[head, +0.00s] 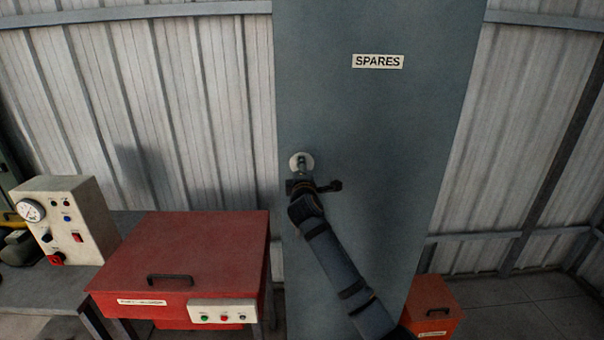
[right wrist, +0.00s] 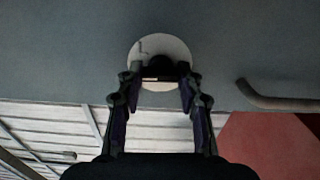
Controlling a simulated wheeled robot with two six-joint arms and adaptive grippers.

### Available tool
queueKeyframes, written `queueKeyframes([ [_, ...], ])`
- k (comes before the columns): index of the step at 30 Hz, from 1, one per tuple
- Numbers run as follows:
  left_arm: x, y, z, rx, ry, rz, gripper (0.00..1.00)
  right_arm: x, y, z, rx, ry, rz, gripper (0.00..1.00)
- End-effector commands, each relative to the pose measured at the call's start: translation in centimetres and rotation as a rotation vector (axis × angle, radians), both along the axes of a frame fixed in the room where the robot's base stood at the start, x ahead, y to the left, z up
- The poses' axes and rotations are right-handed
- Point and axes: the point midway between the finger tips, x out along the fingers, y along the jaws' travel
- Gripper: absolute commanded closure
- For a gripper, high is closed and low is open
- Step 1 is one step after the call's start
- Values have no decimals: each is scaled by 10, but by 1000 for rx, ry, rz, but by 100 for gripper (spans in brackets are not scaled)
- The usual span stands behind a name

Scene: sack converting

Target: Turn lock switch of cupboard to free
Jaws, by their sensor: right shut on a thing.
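The cupboard (head: 380,120) is a tall grey-blue door panel with a SPARES label. Its lock switch has a round pale plate (head: 301,158) near the left edge of the door. In the right wrist view the plate (right wrist: 174,50) shows a small mark, and a dark knob (right wrist: 158,68) sits at its centre. My right gripper (head: 301,176) is at the plate, its fingers (right wrist: 160,77) shut on the knob. The knob's exact angle is partly hidden by the fingers. My left gripper is not in view.
A grey bar handle (right wrist: 280,101) stands on the door beside the switch in the right wrist view. A red cabinet (head: 190,250) with buttons stands left of the cupboard. A white control box (head: 75,215) is farther left. An orange-red box (head: 437,300) is on the floor at right.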

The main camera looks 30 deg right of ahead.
Motion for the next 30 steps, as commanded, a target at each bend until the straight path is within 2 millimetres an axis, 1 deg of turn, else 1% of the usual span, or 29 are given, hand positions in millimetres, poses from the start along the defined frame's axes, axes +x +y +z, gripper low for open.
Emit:
queueKeyframes([
  [1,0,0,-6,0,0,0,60,0,0,-3,37,-22,-1,95],
  [18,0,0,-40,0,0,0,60,0,0,-4,482,-294,-1,95],
  [24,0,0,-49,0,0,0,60,0,0,-4,598,-364,-1,95],
  [30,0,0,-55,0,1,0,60,0,0,-2,674,-411,-2,95],
])
